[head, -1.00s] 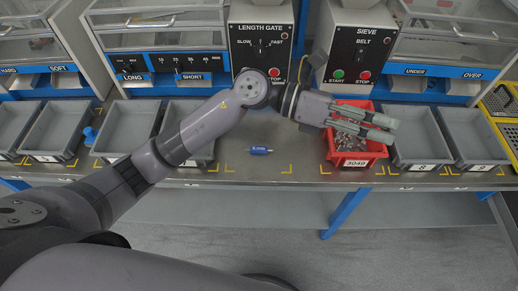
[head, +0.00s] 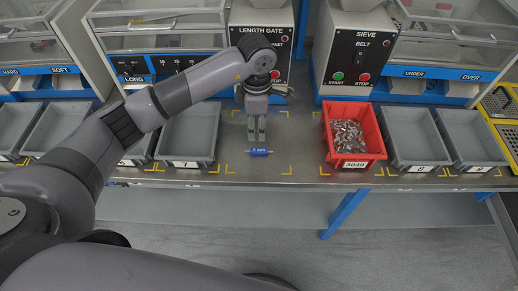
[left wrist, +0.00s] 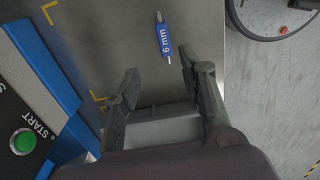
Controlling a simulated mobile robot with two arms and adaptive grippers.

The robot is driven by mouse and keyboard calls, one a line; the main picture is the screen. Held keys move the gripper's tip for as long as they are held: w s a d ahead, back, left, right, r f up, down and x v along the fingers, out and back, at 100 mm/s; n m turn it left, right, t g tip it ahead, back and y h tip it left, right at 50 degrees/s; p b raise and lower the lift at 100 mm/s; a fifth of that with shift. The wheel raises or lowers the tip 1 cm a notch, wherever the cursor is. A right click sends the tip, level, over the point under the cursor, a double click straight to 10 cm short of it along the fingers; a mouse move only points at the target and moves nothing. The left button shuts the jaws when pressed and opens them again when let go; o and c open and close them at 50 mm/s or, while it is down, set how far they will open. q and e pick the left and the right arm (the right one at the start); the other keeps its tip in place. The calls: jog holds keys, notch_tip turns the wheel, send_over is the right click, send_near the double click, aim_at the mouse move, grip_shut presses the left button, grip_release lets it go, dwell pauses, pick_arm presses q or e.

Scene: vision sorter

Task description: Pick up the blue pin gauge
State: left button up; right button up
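The blue pin gauge (head: 260,152) lies flat on the grey bench, in the gap between the grey bins and the red bin. In the left wrist view the same pin gauge (left wrist: 164,40) shows a "6 mm" label and metal pin ends. My left gripper (head: 256,137) points down over the bench, just behind the gauge in the head view. In the left wrist view the left gripper (left wrist: 160,64) is open and empty, its fingers apart, with the gauge beyond the fingertips. My right gripper is in neither view.
A red bin (head: 327,150) full of small metal pins stands right of the gauge. Empty grey bins stand on both sides, such as bin 7 (head: 213,140) and bin 8 (head: 395,152). The Length Gate machine (head: 251,14) and Sieve machine (head: 352,45) stand behind.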

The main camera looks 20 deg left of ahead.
pick_arm(q)
send_over(259, 150)
jog(key=f, duration=0.4)
jog(key=shift+w+a+f, duration=0.15)
jog(key=shift+w+a, duration=0.15)
jog(key=f, duration=0.1)
jog(key=f+p, duration=0.1)
jog(key=f, duration=0.2)
jog(key=shift+s+d, duration=0.3)
jog(key=shift+f, duration=0.6)
jog(key=shift+c, duration=0.5)
grip_shut()
